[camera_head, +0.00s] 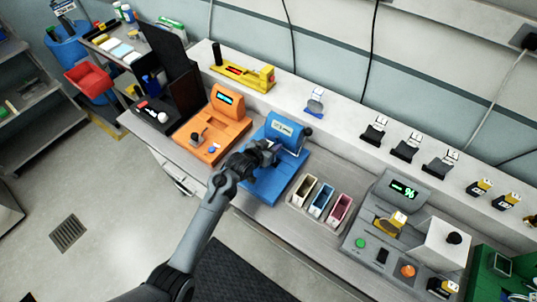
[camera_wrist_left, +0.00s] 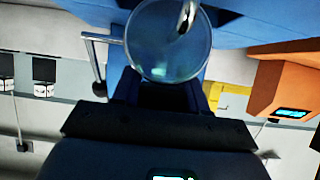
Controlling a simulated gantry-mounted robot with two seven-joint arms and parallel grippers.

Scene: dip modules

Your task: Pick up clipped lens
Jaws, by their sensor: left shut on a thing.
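The clipped lens (camera_wrist_left: 168,50) is a round, clear disc with a shiny metal clip (camera_wrist_left: 187,17) at its edge, in the upper middle of the left wrist view. My left gripper (camera_head: 268,150) is at the blue machine (camera_head: 267,180) in the head view, over its front part. The gripper is shut on the clipped lens; its exact contact with the lens is dark and hard to make out. In the head view the lens is too small to tell from the gripper. My right gripper is not in view.
An orange machine (camera_head: 213,135) stands left of the blue one. Several small coloured bins (camera_head: 321,201) stand to its right, then a grey station (camera_head: 370,238) with a display. A yellow device (camera_head: 245,75) and black holders are on the shelf behind.

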